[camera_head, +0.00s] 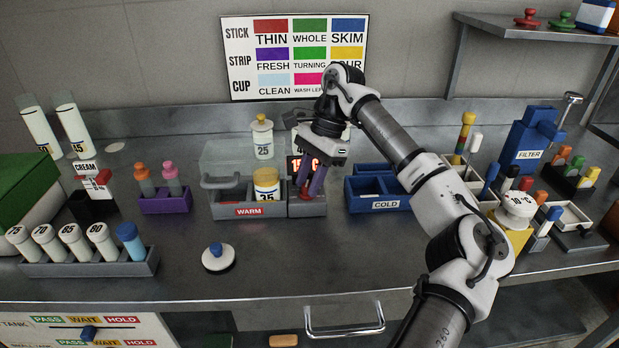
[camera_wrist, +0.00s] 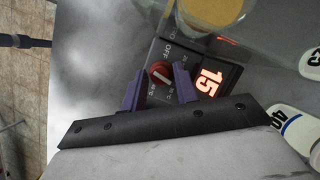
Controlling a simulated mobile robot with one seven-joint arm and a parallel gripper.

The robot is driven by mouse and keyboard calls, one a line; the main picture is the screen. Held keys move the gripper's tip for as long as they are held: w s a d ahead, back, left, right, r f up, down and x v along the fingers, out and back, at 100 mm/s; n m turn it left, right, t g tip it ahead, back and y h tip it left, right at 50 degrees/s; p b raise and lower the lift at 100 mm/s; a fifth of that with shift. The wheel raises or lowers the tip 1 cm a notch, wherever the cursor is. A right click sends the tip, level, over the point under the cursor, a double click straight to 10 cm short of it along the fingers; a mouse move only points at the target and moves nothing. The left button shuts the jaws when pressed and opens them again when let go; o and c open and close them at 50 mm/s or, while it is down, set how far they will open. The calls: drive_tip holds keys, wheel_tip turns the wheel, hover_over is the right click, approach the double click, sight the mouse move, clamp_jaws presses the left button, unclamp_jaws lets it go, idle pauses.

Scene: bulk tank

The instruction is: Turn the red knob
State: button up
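The red knob (camera_wrist: 160,73) with a white pointer line is on a dark control panel marked OFF and with temperature marks. Beside it a lit display (camera_wrist: 207,82) reads 15. My gripper (camera_wrist: 158,78) has purple fingers, one on each side of the knob, with gaps visible between fingers and knob in the wrist view. In the head view my gripper (camera_head: 311,184) points down at the control box (camera_head: 308,209), and the knob is mostly hidden between the fingers. I cannot tell how far down the fingers reach along the knob.
A WARM tray (camera_head: 248,211) with a yellow-topped jar (camera_head: 266,183) and a clear cover stands just left of the control box. The blue COLD tray (camera_head: 385,204) is to the right. A white disc with a blue knob (camera_head: 217,257) lies in front; bench around it is clear.

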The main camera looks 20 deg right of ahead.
drive_tip(key=shift+c, duration=0.4)
clamp_jaws()
drive_tip(key=shift+f+m+b, duration=0.1)
drive_tip(key=shift+m+b, duration=0.2)
drive_tip(key=shift+m, duration=0.1)
drive_tip(key=m+t+b, duration=0.1)
drive_tip(key=m+b, duration=0.1)
drive_tip(key=shift+s+f+m, duration=0.1)
drive_tip(key=shift+s+m, duration=0.05)
drive_tip(key=shift+m, duration=0.25)
drive_tip(key=m+t+b, duration=0.2)
drive_tip(key=m+b, duration=0.1)
drive_tip(key=m, duration=0.1)
drive_tip(key=shift+s+m, duration=0.15)
drive_tip(key=shift+m, duration=0.15)
drive_tip(key=m+t+h+b, duration=0.1)
drive_tip(key=m+b, duration=0.1)
drive_tip(key=m, duration=0.1)
drive_tip(key=shift+m, duration=0.3)
drive_tip(key=shift+s+a+m+t+h+b, duration=0.1)
drive_tip(key=shift+m+t+h+b, duration=0.4)
drive_tip(key=shift+m+b, duration=1.15)
drive_tip(key=shift+m, duration=0.35)
